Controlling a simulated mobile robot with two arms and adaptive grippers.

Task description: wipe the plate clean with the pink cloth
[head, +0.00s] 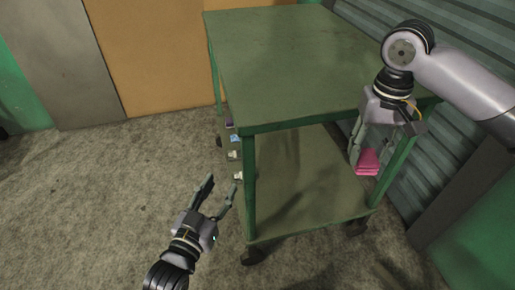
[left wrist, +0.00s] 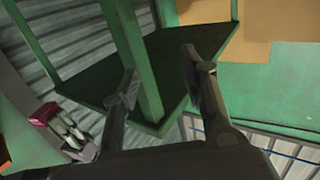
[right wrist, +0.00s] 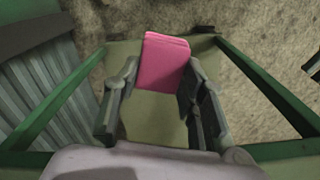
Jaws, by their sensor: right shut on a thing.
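The pink cloth (head: 368,162) is a folded block held by my right gripper (head: 362,148), in front of the cart's right front side and below its top edge. In the right wrist view, the cloth (right wrist: 164,62) sits between the two fingers of my right gripper. The cloth (left wrist: 43,115) also shows at the left of the left wrist view. My left gripper (head: 219,188) is open and empty, beside the cart's left front leg and over the floor. No plate can be made out in any view.
A green two-level cart (head: 285,50) has a bare top. Its lower shelf (head: 305,180) looks empty where seen. Several small items, one blue (head: 235,138), show at its left side, partly hidden. A corrugated wall (head: 455,45) stands close on the right. Floor (head: 100,200) on the left is clear.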

